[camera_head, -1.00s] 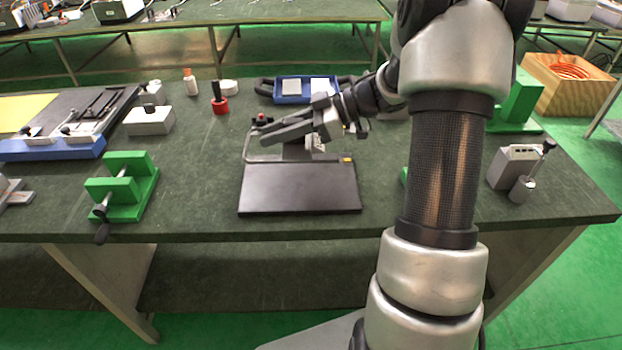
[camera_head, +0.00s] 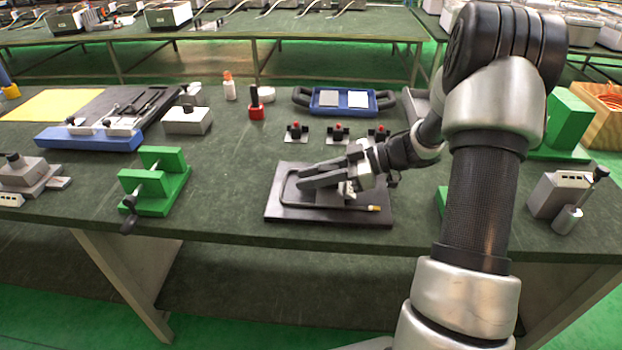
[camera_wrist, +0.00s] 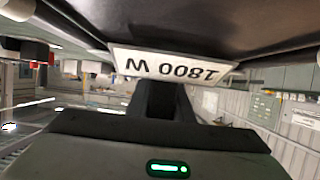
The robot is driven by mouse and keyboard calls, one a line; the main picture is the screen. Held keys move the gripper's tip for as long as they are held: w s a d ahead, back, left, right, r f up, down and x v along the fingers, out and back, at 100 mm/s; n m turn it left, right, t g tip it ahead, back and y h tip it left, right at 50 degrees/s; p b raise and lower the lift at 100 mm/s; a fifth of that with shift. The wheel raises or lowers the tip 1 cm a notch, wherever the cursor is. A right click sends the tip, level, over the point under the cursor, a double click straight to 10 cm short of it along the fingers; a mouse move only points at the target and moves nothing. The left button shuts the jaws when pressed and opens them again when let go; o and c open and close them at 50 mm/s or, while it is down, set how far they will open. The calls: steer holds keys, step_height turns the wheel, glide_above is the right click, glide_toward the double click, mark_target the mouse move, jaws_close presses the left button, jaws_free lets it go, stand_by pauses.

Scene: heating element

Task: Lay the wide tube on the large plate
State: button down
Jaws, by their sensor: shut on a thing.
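The wide tube (camera_head: 330,206) is a thin grey bent tube with a brass-coloured end at its right. In the head view it is over the large plate (camera_head: 275,213), a flat dark rectangle near the table's front edge. I cannot tell whether the tube touches the plate. My gripper (camera_head: 303,177) is shut on the tube's assembly above the plate, fingers pointing left. It hides part of the tube and the exact grip. In the wrist view a white label (camera_wrist: 175,66) reads "1800 W" upside down, close to the gripper.
Several small red-topped fittings (camera_head: 338,132) stand behind the plate. A green clamp stand (camera_head: 155,182) is to its left. A grey box (camera_head: 558,194) is at right. The table is clear between the green stand and the plate.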

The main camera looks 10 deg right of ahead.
steer(key=c, duration=1.6)
jaws_free()
steer(key=shift+o, duration=0.2)
steer(key=shift+d+r, duration=0.1)
steer(key=shift+r, duration=0.05)
steer(key=p+v, duration=0.2)
steer(key=v, duration=0.9)
steer(key=shift+s+d+r+p, duration=0.15)
steer(key=shift+d+r+p, duration=0.05)
steer(key=shift+d+p, duration=0.15)
